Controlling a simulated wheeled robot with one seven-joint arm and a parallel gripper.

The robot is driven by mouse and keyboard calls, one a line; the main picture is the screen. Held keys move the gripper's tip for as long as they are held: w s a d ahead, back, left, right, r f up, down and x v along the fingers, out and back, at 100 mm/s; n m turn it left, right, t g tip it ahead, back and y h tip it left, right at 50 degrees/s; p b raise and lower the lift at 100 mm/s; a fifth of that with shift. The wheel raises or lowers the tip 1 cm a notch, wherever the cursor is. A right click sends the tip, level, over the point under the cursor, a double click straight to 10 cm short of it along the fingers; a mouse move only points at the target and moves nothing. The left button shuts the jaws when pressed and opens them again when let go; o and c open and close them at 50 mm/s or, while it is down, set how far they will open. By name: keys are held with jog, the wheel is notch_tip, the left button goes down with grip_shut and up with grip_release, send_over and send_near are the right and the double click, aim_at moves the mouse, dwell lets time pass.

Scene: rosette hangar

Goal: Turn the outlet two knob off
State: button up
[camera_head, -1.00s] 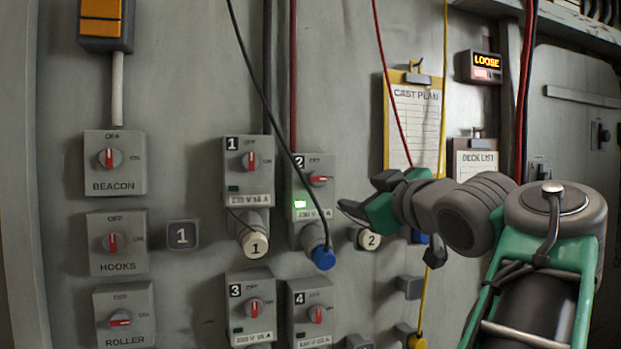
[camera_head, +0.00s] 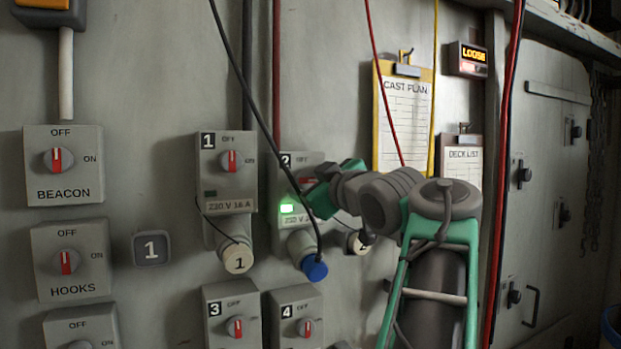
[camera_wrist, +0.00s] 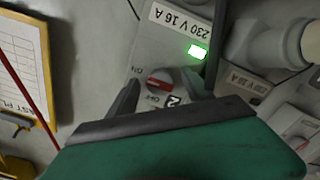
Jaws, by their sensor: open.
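The outlet two box (camera_head: 290,215) is on the wall, with a lit green lamp (camera_head: 288,208). Its knob is mostly hidden behind my gripper (camera_head: 308,186) in the head view. In the wrist view the round grey knob (camera_wrist: 160,84) shows clearly, its red bar lying sideways toward the ON mark, with OFF printed near the "2" label. My gripper (camera_wrist: 163,92) is open, with one dark finger on each side of the knob. I cannot tell whether the fingers touch it.
A dark cable (camera_head: 262,110) hangs across outlet two to the blue plug (camera_head: 314,268) below. Outlet one (camera_head: 228,170) is to the left, outlets three (camera_head: 232,310) and four (camera_head: 296,312) below. The CAST PLAN clipboard (camera_head: 405,120) hangs to the right.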

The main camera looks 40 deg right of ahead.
jog(key=shift+w, duration=0.1)
grip_shut()
dwell(0.7)
